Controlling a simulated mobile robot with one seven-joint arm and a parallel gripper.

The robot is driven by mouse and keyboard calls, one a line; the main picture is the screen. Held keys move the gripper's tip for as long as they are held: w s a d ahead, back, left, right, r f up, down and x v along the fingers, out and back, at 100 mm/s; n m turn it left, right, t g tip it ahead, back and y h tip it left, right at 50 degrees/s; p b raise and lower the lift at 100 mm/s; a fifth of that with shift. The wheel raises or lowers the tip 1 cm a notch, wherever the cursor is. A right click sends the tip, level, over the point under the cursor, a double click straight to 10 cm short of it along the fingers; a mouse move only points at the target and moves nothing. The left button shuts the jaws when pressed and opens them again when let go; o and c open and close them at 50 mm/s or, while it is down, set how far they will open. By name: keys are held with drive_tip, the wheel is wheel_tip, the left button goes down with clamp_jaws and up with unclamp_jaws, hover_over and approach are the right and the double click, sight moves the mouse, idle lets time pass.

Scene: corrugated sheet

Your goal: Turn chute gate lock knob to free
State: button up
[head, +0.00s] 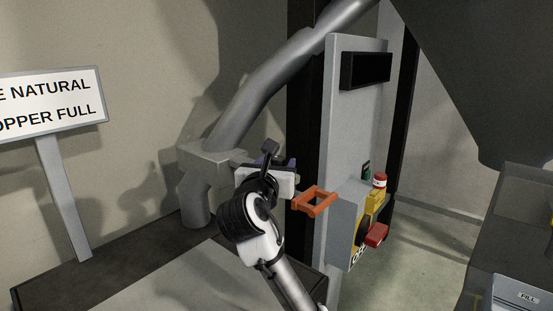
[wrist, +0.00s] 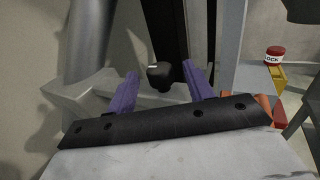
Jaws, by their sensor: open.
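A black round knob (wrist: 159,75) with a small white mark at its upper left stands by the grey chute casting in the wrist view. I take it as the gate lock knob; no label on it is readable. My gripper (wrist: 160,82) is open, with its purple fingers left and right of the knob in the picture. The knob appears beyond or level with the fingertips; I cannot tell any contact. In the head view my gripper (head: 276,161) is beside the grey casting (head: 205,157), and the knob is not distinguishable there.
An orange handle (head: 315,201) juts out close to the right of my gripper. A sloping grey pipe (head: 265,85) rises behind. A sign (head: 50,102) stands left.

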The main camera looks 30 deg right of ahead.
drive_tip(key=shift+w+d, duration=0.35)
drive_tip(key=c, duration=1)
